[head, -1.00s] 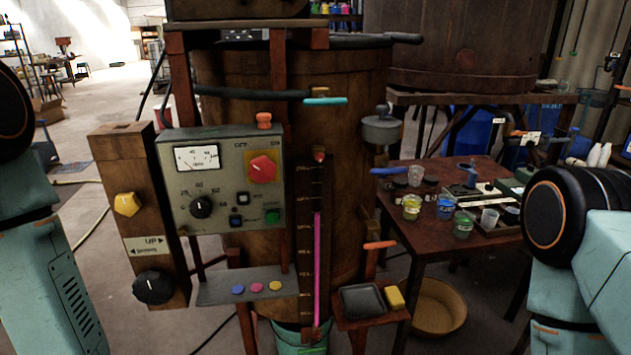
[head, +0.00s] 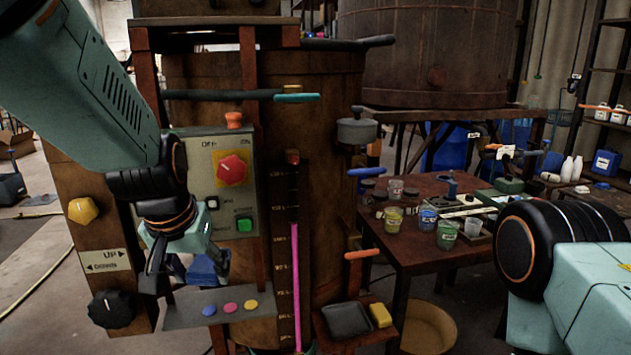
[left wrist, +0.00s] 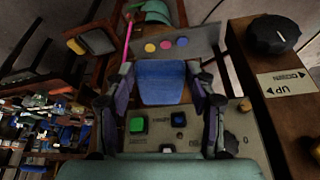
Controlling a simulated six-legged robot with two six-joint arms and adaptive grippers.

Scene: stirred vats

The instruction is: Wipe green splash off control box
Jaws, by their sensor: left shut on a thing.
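The control box (head: 205,160) is a grey panel on the wooden vat frame, with a red knob (head: 232,169) and a green square button (head: 244,225). My left arm covers its left part, including the dial. My left gripper (head: 190,268) is low in front of the box's lower edge, shut on a blue cloth-like pad (head: 208,268). In the left wrist view the blue pad (left wrist: 162,82) sits between the two fingers, with the box's buttons near it. I cannot make out a green splash on the visible part. My right gripper is out of view.
Just below the gripper is a small shelf (head: 190,312) with coloured buttons. A wooden post with a yellow knob (head: 83,211) and a black knob (head: 112,309) stands left. A table (head: 430,190) with paint jars and a tray with a yellow sponge (head: 380,315) are right.

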